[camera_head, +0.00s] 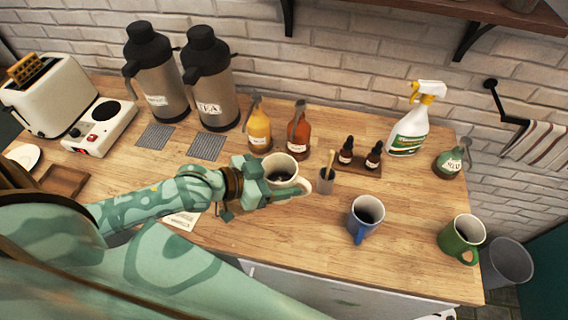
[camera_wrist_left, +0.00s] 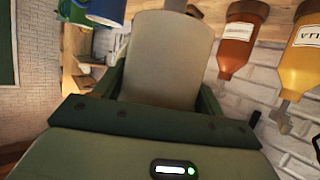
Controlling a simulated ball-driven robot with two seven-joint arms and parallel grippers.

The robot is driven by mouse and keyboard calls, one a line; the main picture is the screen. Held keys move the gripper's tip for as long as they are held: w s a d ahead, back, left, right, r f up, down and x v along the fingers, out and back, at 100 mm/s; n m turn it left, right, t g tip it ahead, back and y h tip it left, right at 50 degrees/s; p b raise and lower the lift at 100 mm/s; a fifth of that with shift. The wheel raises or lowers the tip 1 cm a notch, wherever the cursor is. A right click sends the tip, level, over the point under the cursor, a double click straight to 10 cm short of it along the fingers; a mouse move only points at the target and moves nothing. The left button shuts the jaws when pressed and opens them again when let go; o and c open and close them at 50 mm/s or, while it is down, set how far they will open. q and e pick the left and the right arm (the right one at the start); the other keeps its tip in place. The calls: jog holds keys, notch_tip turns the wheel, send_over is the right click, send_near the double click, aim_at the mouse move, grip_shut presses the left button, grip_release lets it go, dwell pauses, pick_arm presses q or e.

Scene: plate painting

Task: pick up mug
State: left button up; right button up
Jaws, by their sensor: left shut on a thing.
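A cream-white mug (camera_head: 283,162) with dark contents or a dark inside is at the middle of the wooden counter. My left gripper (camera_head: 281,181) reaches it from the left, with its fingers on either side of the mug. The left wrist view shows the cream mug (camera_wrist_left: 168,55) between the two green fingers. I cannot tell whether the mug touches the counter. Its lower part is hidden by the gripper in the head view. A blue mug (camera_head: 366,217) and a green mug (camera_head: 460,238) stand to the right. My right gripper is not in view.
A small cup with a wooden stick (camera_head: 326,180) stands just right of the cream mug. Yellow (camera_head: 259,130) and orange (camera_head: 298,135) bottles stand behind it. The counter's front middle is clear.

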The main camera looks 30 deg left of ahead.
aim_at(278, 188)
pick_arm(q)
jog(key=shift+s+d+r+p, duration=0.15)
jog(key=shift+s+r, duration=0.15)
jog(key=shift+s, duration=0.35)
jog(key=shift+s+d+r+p, duration=0.1)
jog(key=shift+s+d+r, duration=0.2)
jog(key=shift+s, duration=0.35)
jog(key=shift+s+d+r+p, duration=0.1)
jog(key=shift+s+r, duration=0.25)
jog(key=shift+s, duration=0.3)
jog(key=shift+s, duration=0.1)
dwell(1.8)
